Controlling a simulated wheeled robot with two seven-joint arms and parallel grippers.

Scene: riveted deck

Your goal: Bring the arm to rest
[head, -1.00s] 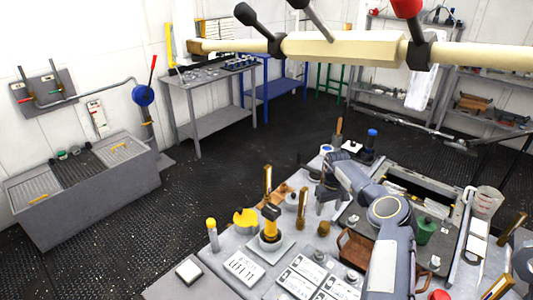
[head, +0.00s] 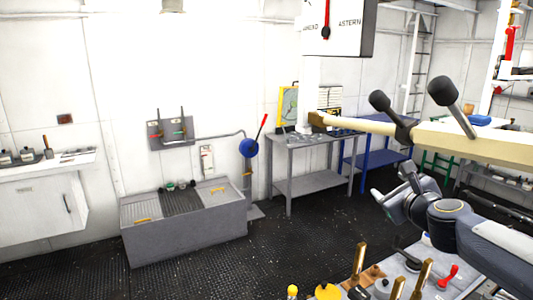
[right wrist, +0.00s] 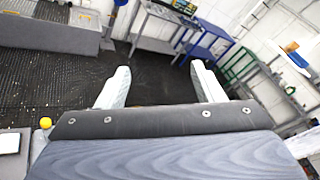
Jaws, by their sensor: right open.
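My right gripper (head: 382,203) shows at the right of the head view, on a grey arm that comes in from the lower right. It is raised above the near workbench and points left. In the right wrist view its two pale fingers (right wrist: 160,78) stand wide apart with only floor and distant furniture between them, so it is open and empty. My left gripper is not in view.
The near workbench (head: 478,291) holds several upright brass-coloured handles and a red-handled item (head: 447,277). A cream beam with black-knobbed levers (head: 470,139) crosses above the arm. A grey sink unit (head: 185,228) and a grey table (head: 310,160) stand by the wall. Dark floor lies clear between.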

